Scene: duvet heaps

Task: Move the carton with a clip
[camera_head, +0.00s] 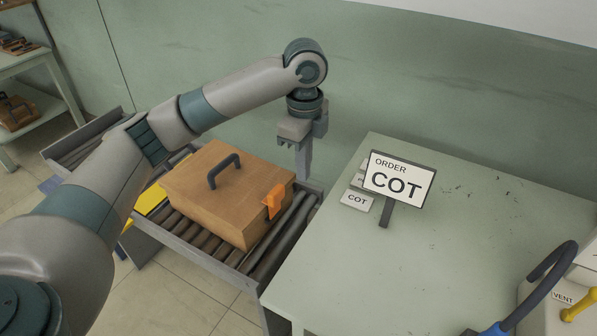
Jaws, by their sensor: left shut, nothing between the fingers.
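A brown carton (215,200) with a dark handle (224,168) on its lid sits on a roller conveyor. My left gripper (303,176) points down just beyond the carton's far right corner, near the conveyor's end. It is shut and empty. I cannot tell whether it touches the carton. My right gripper is not in view.
A pale green table (450,265) stands right of the conveyor (265,265). On it are an order sign (399,182) reading COT and small label cards (356,201). A blue tool with a dark curved handle (540,285) and a pale box labelled VENT (565,300) are at the lower right. A green wall is behind.

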